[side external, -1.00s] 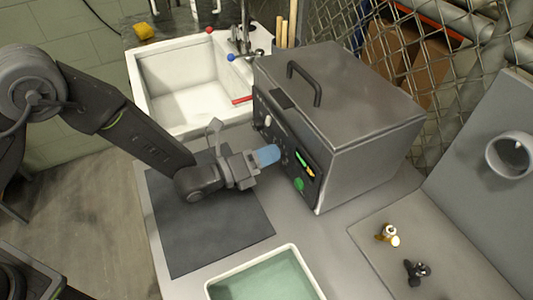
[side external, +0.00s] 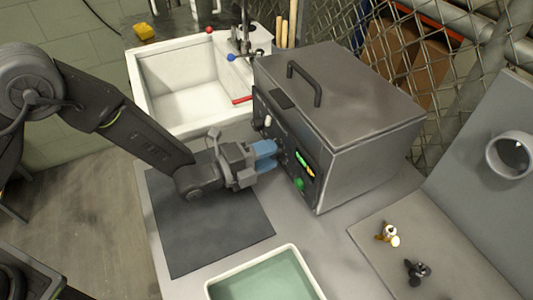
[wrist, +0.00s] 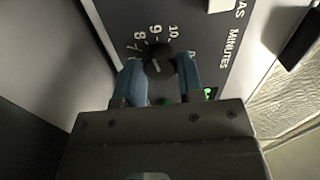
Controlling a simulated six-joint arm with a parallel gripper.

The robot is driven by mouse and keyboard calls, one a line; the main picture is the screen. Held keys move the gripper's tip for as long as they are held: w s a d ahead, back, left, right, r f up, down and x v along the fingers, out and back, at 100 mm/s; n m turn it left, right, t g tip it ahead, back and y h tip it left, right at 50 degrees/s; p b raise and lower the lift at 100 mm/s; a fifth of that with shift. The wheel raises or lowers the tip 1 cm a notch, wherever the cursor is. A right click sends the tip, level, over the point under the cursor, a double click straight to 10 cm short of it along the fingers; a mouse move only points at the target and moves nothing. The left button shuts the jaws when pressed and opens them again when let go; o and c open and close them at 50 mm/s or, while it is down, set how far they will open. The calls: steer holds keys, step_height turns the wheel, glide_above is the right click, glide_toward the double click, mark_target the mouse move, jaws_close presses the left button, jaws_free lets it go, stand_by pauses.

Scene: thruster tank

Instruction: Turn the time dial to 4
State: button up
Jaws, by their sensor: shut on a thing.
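The black time dial (wrist: 160,60) sits on the dark front panel, ringed by white numbers. I can read 7, 8, 9 and 10 on its far side, with the word MINUTES to the right. The other numbers are hidden by my gripper. A short white mark shows on the dial, but I cannot tell what number it points at. My gripper (wrist: 160,72) has its blue fingers on either side of the dial, shut on it. In the side view my gripper (side external: 268,156) reaches the front of the grey lidded tank (side external: 340,100), and the dial is hidden there.
A white switch (wrist: 220,5) and a green light (wrist: 209,92) are near the dial. A white sink (side external: 185,95) stands behind, and a tray of green liquid (side external: 265,280) in front. Two small fittings (side external: 388,234) lie to the right.

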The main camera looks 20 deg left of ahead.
steer(key=n, duration=0.6)
steer(key=shift+n, duration=0.4)
stand_by(0.4)
steer(key=o, duration=0.9)
steer(key=shift+o, duration=0.2)
steer(key=shift+s+a, duration=0.1)
steer(key=v, duration=1.3)
steer(key=shift+s+a+r, duration=0.1)
steer(key=shift+s+a, duration=0.1)
steer(key=shift+a, duration=0.1)
